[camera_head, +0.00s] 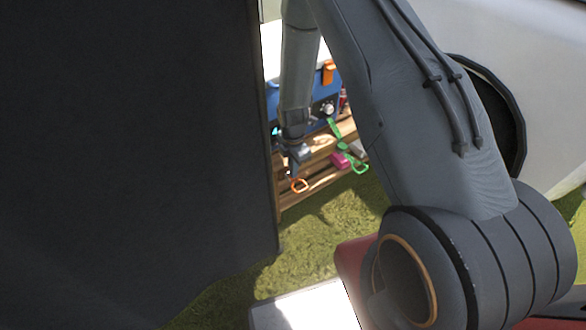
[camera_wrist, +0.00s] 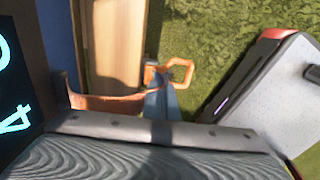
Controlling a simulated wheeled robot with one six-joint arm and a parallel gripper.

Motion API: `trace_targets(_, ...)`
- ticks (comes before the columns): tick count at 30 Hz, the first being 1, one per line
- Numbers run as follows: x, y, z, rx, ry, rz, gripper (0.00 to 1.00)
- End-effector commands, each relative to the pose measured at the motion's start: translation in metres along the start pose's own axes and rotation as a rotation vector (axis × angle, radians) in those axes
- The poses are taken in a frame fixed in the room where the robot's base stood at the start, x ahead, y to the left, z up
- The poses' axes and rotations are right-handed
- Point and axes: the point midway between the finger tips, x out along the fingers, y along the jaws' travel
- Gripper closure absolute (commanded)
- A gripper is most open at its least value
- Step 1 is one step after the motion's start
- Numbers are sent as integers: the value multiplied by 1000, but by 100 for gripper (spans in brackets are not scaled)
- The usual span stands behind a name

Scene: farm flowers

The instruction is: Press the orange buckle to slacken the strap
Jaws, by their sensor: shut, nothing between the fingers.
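The orange buckle (camera_head: 299,186), a small open loop, hangs at the front edge of the wooden slats in the head view. In the wrist view its loop (camera_wrist: 182,72) shows over the grass, with an orange strap (camera_wrist: 100,102) running left from it. My gripper (camera_head: 294,172) is shut and empty, pointing down with its tips just above or at the loop. In the wrist view the bluish fingers of my gripper (camera_wrist: 164,90) overlap the buckle's near part. I cannot tell whether they touch it.
A blue box (camera_head: 318,105) with a round dial stands on the wooden slats (camera_head: 325,180). A green strap with a green clip (camera_head: 360,167) and a pink item (camera_head: 340,160) lie to the right. A large dark panel (camera_head: 130,150) blocks the left. Grass (camera_head: 310,235) is open in front.

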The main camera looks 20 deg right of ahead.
Motion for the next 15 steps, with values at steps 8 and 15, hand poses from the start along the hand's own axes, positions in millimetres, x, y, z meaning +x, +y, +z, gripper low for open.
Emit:
trace_targets(8, -5, 10, 0, -1, -1, 4, 100)
trace_targets(15, -8, 15, 0, 0, -1, 2, 100)
